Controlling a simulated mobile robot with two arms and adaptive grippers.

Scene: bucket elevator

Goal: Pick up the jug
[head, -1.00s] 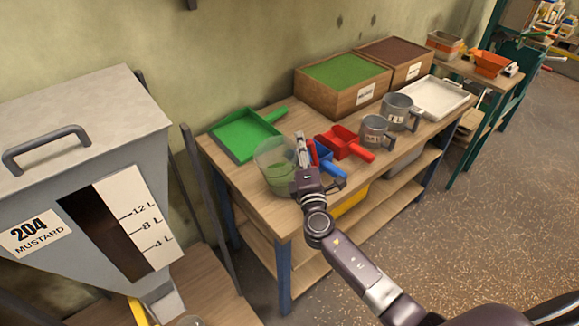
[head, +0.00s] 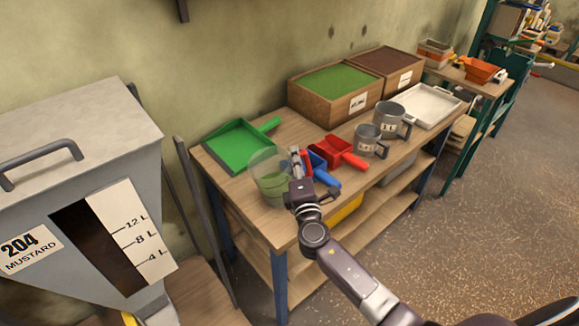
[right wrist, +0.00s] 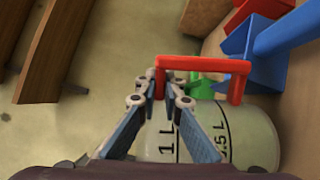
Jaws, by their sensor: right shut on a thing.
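The jug (head: 273,190) is a translucent pale green measuring jug standing near the front left of the wooden workbench (head: 275,225). In the right wrist view the jug (right wrist: 247,140) shows black 1 L and 0.5 L marks and a red handle (right wrist: 205,65). My right gripper (head: 296,160) is at the jug's right side in the head view. In the right wrist view its fingers (right wrist: 158,85) are shut on the red handle. I cannot see any clear gap between jug and bench. My left gripper is not in view.
A green scoop (head: 238,145) lies behind the jug. A blue scoop (head: 322,172) and a red scoop (head: 337,152) lie close to its right. Beyond are metal measuring cups (head: 368,140), filled wooden boxes (head: 335,110) and a white tray (head: 425,107). A grey hopper (head: 75,140) stands at left.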

